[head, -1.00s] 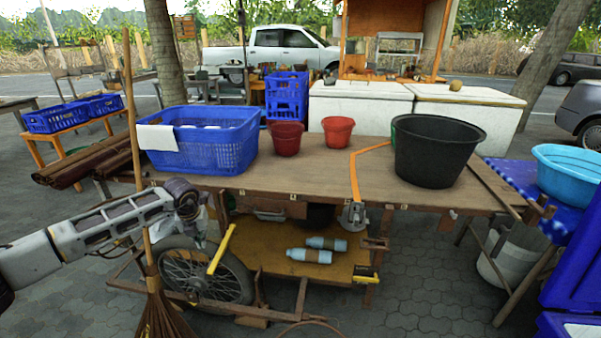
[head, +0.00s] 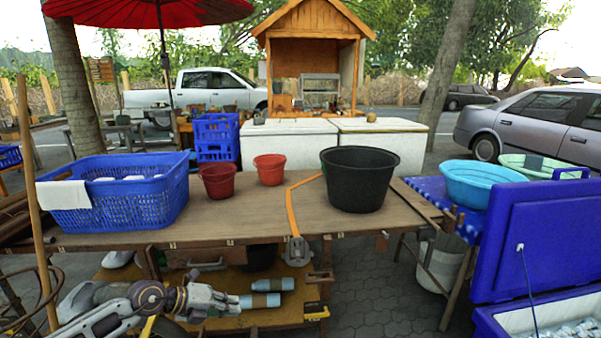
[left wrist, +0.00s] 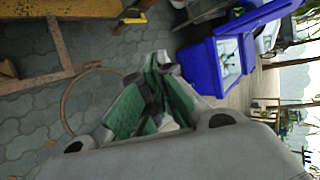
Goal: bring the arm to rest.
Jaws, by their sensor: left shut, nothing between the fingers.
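My left gripper (head: 229,301) is in the lower left of the head view, below and in front of the wooden table (head: 240,220). It points to the right, and its fingers are together with nothing between them. In the left wrist view its green-padded fingers (left wrist: 160,88) meet over the grey paving. In the head view the gripper overlaps the lower shelf (head: 240,317), near two pale blue bottles (head: 266,284); I cannot tell how close it is to them. My right gripper is in neither view.
A blue basket (head: 118,205), two red pots (head: 219,181) and a black tub (head: 357,180) stand on the table. A broom handle (head: 37,200) stands upright at the left. An open blue cooler (head: 545,240) stands at the right; it also shows in the left wrist view (left wrist: 203,70).

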